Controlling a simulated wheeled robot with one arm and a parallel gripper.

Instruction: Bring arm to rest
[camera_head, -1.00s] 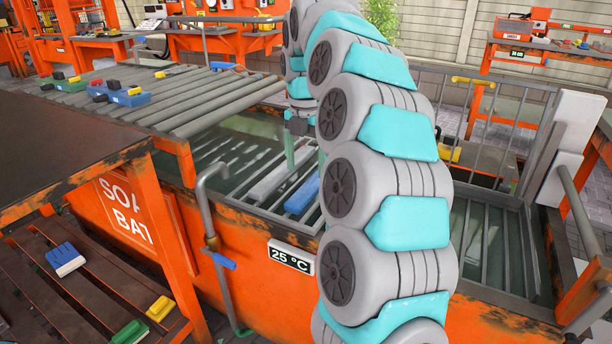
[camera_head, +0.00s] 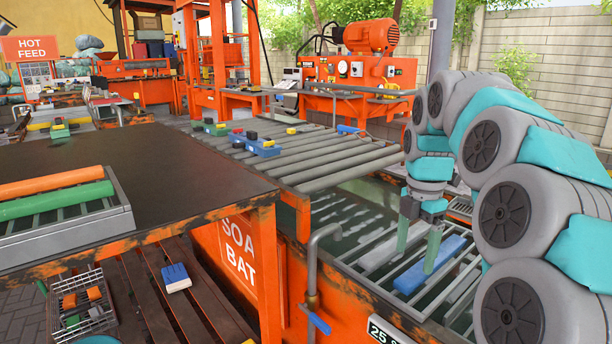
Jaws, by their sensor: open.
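My arm curves in from the right side of the head view. My gripper (camera_head: 417,246) hangs down at its end, with two green fingers spread apart and nothing seen between them. It is over the rack inside the orange soak bath (camera_head: 350,285). A blue bar (camera_head: 430,264) lies on the rack slats, and the right fingertip overlaps it in the picture. I cannot tell whether they touch. A pale grey bar (camera_head: 383,249) lies on the rack to the left of the blue one, near the left finger.
A roller table (camera_head: 340,160) with several coloured blocks stands behind the bath. A dark-topped orange table (camera_head: 150,175) fills the left, with a tray of orange and green rods (camera_head: 55,205). A pipe with a blue-handled tap (camera_head: 312,265) rises at the bath's front.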

